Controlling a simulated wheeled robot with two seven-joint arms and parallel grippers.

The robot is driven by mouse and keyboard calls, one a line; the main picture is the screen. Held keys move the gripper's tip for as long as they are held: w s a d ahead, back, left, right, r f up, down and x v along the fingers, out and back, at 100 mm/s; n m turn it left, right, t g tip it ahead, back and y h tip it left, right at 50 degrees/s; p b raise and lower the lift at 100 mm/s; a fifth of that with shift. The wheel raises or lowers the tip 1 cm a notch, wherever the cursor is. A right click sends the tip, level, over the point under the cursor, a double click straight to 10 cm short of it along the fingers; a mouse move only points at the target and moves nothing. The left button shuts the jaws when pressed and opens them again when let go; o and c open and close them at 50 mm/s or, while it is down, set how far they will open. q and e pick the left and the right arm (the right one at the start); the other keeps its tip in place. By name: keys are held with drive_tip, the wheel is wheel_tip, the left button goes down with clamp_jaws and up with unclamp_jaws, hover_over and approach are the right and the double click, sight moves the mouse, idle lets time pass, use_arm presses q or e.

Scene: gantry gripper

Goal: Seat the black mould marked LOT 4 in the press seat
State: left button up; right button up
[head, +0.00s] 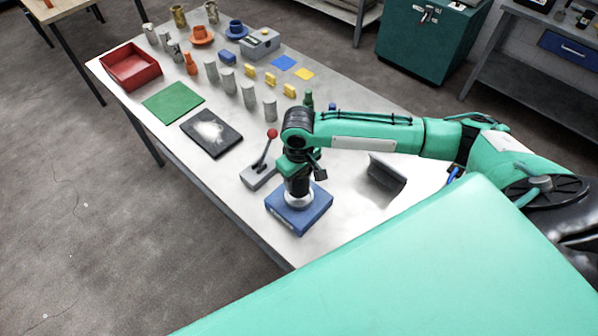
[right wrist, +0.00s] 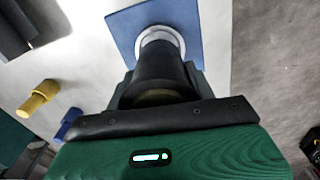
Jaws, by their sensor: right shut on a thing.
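My right gripper (head: 299,180) points down over the blue press base (head: 313,214) and is shut on a black mould (right wrist: 160,72). In the right wrist view the mould is a dark, round body between the fingers. Its far end overlaps the pale ring of the press seat (right wrist: 162,38) on the blue base (right wrist: 124,22). In the head view the pale ring (head: 299,202) shows right under the gripper. I cannot tell whether the mould touches the seat or is just above it. No LOT marking is readable. My left gripper is not in view.
A lever with a red knob (head: 272,134) stands just left of the base, and a dark grey angled block (head: 386,176) to its right. A black mat with white powder (head: 212,132), a green mat (head: 172,102), a red tray (head: 131,70) and several grey cylinders (head: 249,95) lie farther off.

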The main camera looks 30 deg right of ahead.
sight(299, 186)
drive_tip(key=shift+f, duration=0.8)
drive_tip(key=shift+p, duration=0.4)
drive_tip(key=shift+p, duration=0.35)
idle(0.6)
drive_tip(key=shift+f, duration=1.4)
idle(0.6)
drive_tip(key=o, duration=1.1)
